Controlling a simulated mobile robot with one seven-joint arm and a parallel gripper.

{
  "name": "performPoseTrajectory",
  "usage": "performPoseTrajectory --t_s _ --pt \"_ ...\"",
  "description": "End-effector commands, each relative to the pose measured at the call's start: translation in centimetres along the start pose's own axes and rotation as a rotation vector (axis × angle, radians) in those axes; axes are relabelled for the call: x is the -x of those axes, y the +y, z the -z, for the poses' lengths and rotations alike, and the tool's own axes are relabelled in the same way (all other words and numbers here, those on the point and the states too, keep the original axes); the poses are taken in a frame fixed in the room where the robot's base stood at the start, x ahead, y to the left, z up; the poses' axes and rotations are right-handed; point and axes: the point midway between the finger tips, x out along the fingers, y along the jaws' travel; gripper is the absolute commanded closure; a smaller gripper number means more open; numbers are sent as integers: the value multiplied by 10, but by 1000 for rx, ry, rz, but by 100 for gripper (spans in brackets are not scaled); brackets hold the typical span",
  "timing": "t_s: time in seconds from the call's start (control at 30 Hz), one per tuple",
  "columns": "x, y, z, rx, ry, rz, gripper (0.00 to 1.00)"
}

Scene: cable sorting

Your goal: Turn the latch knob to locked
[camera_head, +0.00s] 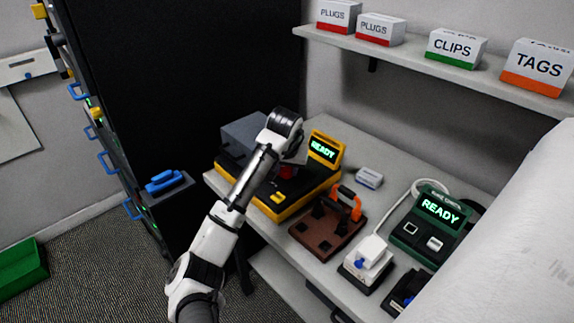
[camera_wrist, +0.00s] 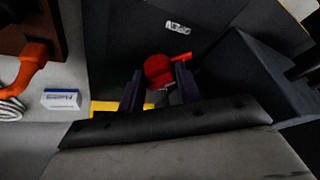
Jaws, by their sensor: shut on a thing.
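The red latch knob (camera_wrist: 158,70) is on the dark top of the yellow-based device (camera_head: 270,205). In the wrist view my gripper (camera_wrist: 158,84) has one dark finger on each side of the knob, shut on it. A red tab of the knob sticks out to the right past the finger. In the head view my gripper (camera_head: 291,160) reaches down over the device, and only a little of the red knob (camera_head: 287,172) shows beneath it. A small pale label (camera_wrist: 178,28) lies beyond the knob; I cannot read it surely. The device's screen (camera_head: 323,149) reads READY.
Right of the device stand a brown fixture (camera_head: 318,238) with an orange handle, a small white box (camera_head: 369,178), and a green device (camera_head: 434,222) reading READY. A shelf (camera_head: 400,55) with labelled boxes runs above. A black cabinet (camera_head: 190,80) stands left, with a blue-handled item (camera_head: 165,181).

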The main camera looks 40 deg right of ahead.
Motion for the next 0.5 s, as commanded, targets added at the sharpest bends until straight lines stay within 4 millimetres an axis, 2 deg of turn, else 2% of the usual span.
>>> performPoseTrajectory --t_s 0.5 --pt "1 -1 0 -394 23 -166 89"
